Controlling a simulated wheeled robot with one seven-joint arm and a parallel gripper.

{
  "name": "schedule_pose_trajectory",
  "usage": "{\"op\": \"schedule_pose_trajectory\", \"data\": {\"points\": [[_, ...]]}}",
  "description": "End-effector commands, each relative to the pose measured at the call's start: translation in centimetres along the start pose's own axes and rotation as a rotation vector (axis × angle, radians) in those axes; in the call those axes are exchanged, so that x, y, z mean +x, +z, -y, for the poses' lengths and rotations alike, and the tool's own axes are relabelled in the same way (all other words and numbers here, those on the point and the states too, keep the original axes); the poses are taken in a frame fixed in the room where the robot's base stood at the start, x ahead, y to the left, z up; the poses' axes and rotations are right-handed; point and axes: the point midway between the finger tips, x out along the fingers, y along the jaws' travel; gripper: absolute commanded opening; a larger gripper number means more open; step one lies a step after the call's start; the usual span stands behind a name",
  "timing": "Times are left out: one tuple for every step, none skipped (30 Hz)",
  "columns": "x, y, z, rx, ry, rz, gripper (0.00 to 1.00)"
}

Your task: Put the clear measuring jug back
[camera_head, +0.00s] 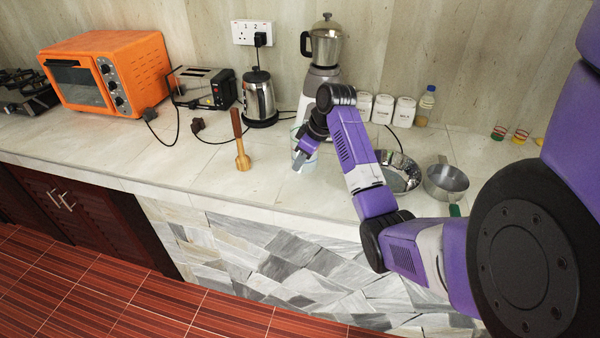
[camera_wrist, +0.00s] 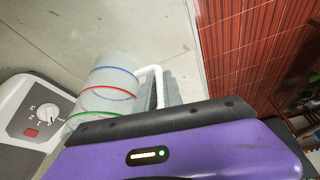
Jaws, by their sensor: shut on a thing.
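The clear measuring jug (camera_wrist: 108,88) has blue, red and green bands and a white handle, and it fills the left of the wrist view. In the head view the jug (camera_head: 309,145) is small and partly covered by my gripper (camera_head: 300,160), in front of the blender. My gripper is shut on the jug at its handle side. In the wrist view a grey finger (camera_wrist: 172,88) shows beside the handle, and my purple gripper body hides the lower part of the picture. I cannot tell whether the jug touches the counter.
A blender (camera_head: 322,60) stands close behind the jug, with a kettle (camera_head: 259,100) to its left. A wooden masher (camera_head: 240,145) stands upright to the left. A colander (camera_head: 398,172) and a saucepan (camera_head: 445,181) are to the right. The counter (camera_head: 200,178) is clear at front left.

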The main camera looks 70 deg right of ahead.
Motion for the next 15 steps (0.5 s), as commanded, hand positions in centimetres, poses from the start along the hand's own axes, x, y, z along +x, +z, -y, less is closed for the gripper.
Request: {"op": "schedule_pose_trajectory", "data": {"points": [[0.2, 0.1, 0.0, 0.000, 0.000, 0.000, 0.00], [0.4, 0.2, 0.0, 0.000, 0.000, 0.000, 0.00], [0.7, 0.3, 0.0, 0.001, -0.001, 0.001, 0.00], [1.0, 0.4, 0.0, 0.001, -0.001, 0.001, 0.00], [1.4, 0.6, 0.1, 0.001, -0.001, 0.001, 0.00], [1.9, 0.9, 0.1, 0.002, -0.002, 0.002, 0.00], [2.4, 1.1, 0.0, 0.002, -0.002, 0.002, 0.00], [2.8, 1.3, 0.0, 0.002, -0.002, 0.002, 0.00], [3.2, 1.4, 0.0, 0.002, -0.001, 0.001, 0.00], [3.5, 1.6, 0.0, 0.001, -0.001, 0.001, 0.00], [3.8, 1.7, 0.0, 0.001, -0.001, 0.001, 0.00], [4.0, 1.7, 0.0, 0.001, 0.000, 0.000, 0.00], [4.2, 1.8, 0.0, 0.000, 0.000, 0.000, 0.00], [4.2, 1.8, 0.0, 0.000, 0.001, -0.001, 0.00], [4.3, 1.8, 0.0, 0.000, 0.001, -0.001, 0.00]]}}
